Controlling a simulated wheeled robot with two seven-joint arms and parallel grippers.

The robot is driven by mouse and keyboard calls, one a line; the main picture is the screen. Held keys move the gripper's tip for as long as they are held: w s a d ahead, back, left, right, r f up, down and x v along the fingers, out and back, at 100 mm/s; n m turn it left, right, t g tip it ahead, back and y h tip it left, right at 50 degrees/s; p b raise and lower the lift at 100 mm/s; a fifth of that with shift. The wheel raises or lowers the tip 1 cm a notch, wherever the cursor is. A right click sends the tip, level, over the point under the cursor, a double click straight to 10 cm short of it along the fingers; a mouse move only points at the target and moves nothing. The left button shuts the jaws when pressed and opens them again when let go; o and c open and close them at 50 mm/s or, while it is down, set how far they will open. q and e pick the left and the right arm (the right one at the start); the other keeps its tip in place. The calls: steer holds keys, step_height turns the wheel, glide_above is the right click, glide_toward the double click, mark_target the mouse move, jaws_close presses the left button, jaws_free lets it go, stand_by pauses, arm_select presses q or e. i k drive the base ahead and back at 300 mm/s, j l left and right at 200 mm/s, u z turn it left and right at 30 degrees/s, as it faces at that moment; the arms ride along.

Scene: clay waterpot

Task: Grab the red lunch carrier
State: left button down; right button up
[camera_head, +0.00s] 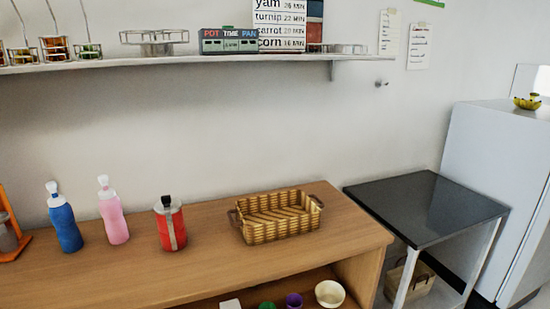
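A red lunch carrier (166,229) stands upright on the wooden counter (120,273). It has a pale band down its front and a dark part at its top. It stands between a pink bottle and a woven basket, apart from both. Neither of my grippers shows in the head view.
A pink bottle (114,217) and a blue bottle (65,222) stand left of the carrier. A woven basket (277,217) sits to its right. A wall shelf (200,60) runs above. A dark-topped table (428,205) stands right of the counter. The counter's front is clear.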

mark_target(170, 220)
steer(key=u, duration=0.85)
steer(key=k, duration=0.1)
